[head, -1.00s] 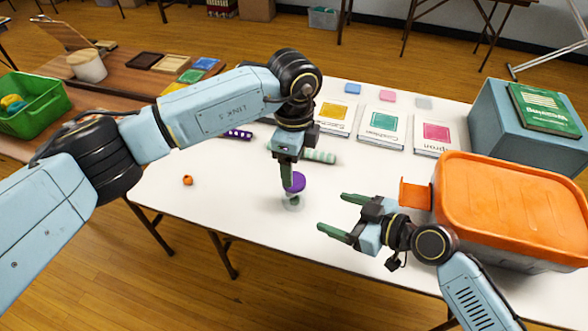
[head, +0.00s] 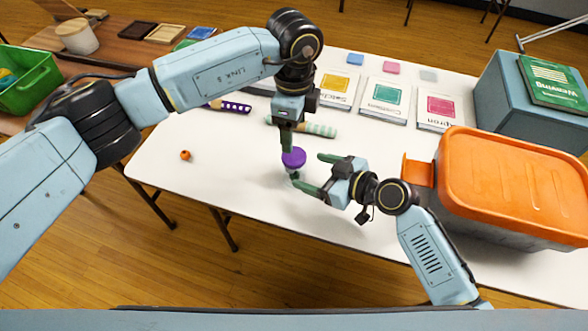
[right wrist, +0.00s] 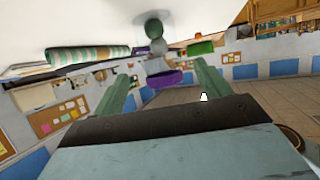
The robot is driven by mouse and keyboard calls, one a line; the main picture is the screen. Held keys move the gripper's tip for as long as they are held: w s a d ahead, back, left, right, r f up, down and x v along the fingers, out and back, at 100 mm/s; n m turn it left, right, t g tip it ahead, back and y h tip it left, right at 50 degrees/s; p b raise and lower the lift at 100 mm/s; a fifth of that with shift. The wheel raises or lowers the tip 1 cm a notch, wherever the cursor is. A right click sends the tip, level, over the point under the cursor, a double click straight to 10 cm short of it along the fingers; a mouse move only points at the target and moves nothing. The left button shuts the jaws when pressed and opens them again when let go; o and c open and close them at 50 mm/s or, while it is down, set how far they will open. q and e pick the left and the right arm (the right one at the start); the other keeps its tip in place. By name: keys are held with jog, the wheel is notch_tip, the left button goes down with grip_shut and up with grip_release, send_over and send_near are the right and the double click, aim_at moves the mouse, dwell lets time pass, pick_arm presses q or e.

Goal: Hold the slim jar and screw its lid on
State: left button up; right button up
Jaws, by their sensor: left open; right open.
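The slim jar (head: 291,173) is clear, with round greenish-grey shapes in it, and stands upright on the white table. Its purple lid (head: 294,158) sits at its top; I cannot tell whether it is threaded. My left gripper (head: 288,148) points down at the lid from above, its jaws open, partly hidden by its own arm. My right gripper (head: 313,173) is open at the jar's right, fingers pointing left toward it. In the right wrist view, which is upside down, the jar (right wrist: 154,28) and lid (right wrist: 165,78) appear between the two open fingers, apart from both.
A green striped roll (head: 318,130) and a purple dotted roll (head: 232,107) lie behind the jar. An orange bead (head: 185,155) lies left. A large bin with an orange lid (head: 510,185) stands close right of my right arm. The table's front left is clear.

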aim_at(303, 168)
jog(key=x, duration=0.6)
jog(key=shift+w+a+f, duration=0.1)
jog(key=shift+w+a, duration=0.15)
jog(key=shift+a, duration=0.05)
jog(key=c, duration=1.4)
pick_arm(q)
jog(key=shift+c, duration=0.9)
pick_arm(e)
jog(key=shift+c, duration=1.3)
pick_arm(q)
jog(key=m, duration=0.3)
jog(key=shift+d+m, duration=0.1)
jog(key=shift+m, duration=0.2)
pick_arm(e)
grip_shut()
pick_arm(q)
jog(key=m, duration=0.3)
jog(key=shift+r, duration=0.1)
jog(key=m, duration=0.7)
